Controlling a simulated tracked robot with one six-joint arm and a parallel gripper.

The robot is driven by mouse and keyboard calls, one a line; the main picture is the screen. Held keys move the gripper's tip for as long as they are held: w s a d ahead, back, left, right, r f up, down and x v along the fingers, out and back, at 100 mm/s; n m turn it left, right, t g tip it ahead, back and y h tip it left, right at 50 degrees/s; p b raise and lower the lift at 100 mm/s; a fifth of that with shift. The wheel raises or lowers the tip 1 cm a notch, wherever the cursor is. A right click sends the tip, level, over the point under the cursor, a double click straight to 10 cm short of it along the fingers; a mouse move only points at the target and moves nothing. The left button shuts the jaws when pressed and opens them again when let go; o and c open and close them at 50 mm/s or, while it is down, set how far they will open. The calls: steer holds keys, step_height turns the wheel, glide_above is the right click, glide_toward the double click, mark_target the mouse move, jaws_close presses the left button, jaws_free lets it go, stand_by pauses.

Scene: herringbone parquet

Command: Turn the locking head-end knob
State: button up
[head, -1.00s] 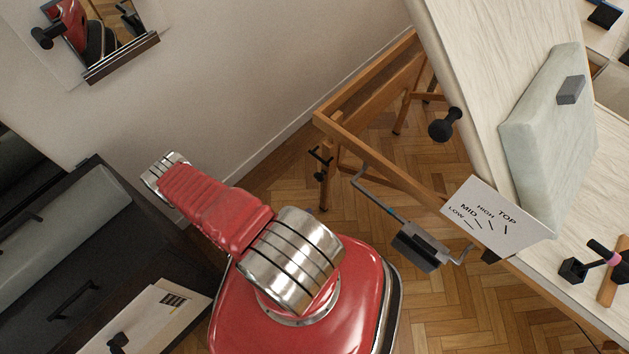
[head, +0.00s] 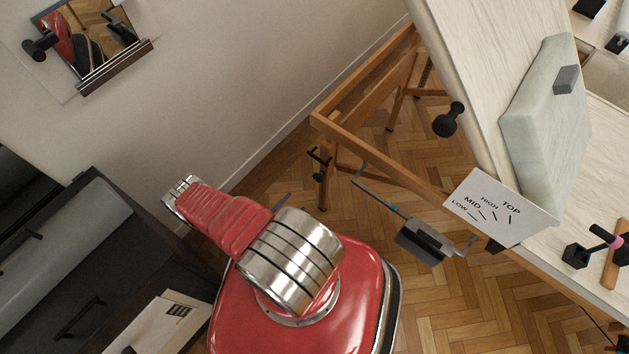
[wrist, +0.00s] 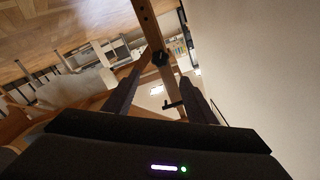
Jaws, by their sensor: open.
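A small black knob (head: 319,177) sits on the wooden leg at the near end of the table frame in the head view. The wrist view shows a black lobed knob (wrist: 160,58) on a wooden post, between my fingers in the picture and beyond them. A black T-shaped handle (head: 318,157) is close to the small knob; it also shows in the wrist view (wrist: 173,104). My gripper (wrist: 165,76) is open, with nothing between its fingers. In the head view my red arm hides most of it. Another black knob (head: 448,120) is on the tilted board's side.
The tilted board (head: 465,65) carries a pale cushion (head: 545,130). A white card (head: 490,215) marked LOW, MID, HIGH, TOP hangs at the table edge beside a crank (head: 420,240). A wall (head: 220,100) and dark cabinet (head: 60,260) stand left. Parquet shows below the table.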

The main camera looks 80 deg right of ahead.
mark_target(317, 180)
steer(key=shift+d, duration=0.15)
steer(key=shift+x, duration=6.8)
steer(key=shift+s, duration=0.15)
steer(key=shift+c, duration=0.2)
steer(key=c, duration=0.9)
steer(key=shift+s+d, duration=0.1)
steer(key=shift+c, duration=0.5)
steer(key=shift+a, duration=0.2)
steer(key=shift+m, duration=0.4)
